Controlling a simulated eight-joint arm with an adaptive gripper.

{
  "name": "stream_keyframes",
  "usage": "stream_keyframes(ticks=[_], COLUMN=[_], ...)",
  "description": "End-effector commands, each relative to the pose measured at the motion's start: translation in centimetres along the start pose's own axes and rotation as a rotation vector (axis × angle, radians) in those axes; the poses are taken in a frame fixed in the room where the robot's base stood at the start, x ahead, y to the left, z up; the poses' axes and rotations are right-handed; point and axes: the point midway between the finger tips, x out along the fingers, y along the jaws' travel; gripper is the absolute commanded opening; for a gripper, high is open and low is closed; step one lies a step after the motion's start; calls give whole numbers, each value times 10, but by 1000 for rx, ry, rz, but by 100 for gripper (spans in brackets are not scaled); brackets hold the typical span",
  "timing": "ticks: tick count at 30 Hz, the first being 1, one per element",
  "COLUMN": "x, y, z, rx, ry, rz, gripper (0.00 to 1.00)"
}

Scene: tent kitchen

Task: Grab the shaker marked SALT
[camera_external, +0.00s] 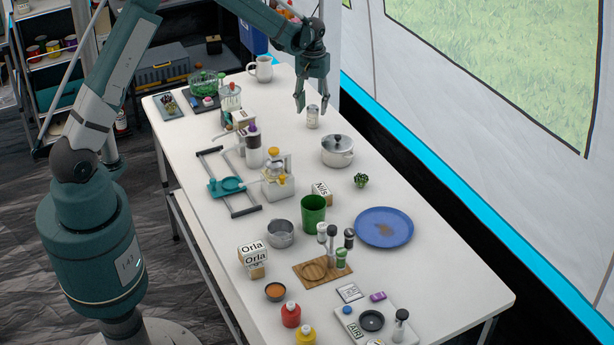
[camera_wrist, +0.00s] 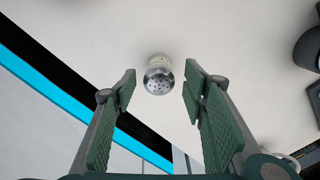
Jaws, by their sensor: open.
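A small shaker (camera_external: 312,118) with a metal top stands upright on the white table near its far right edge. Its marking cannot be read in either view. My gripper (camera_external: 312,99) is open and points down just above the shaker. In the wrist view the shaker's perforated silver cap (camera_wrist: 158,80) lies between the two green finger pads, with a gap on each side. Nothing is held.
A white mug (camera_external: 261,69) is farther back. A blue plate (camera_external: 384,228), green cup (camera_external: 313,214) and other items crowd the nearer table. The tabletop around the shaker is clear.

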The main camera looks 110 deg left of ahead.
Motion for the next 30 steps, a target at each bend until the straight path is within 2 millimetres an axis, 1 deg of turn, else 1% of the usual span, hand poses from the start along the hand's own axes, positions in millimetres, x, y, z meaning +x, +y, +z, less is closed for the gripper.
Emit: stream_keyframes(ticks=[4,7,15,19,22,30], x=[2,8,38,49,52,52], y=[0,0,2,2,2,1], z=[0,0,-1,-1,-1,-1], rx=[0,0,0,0,0,0], ry=[0,0,0,0,0,0], rz=[0,0,0,0,0,0], gripper=[43,43,43,43,43,43])
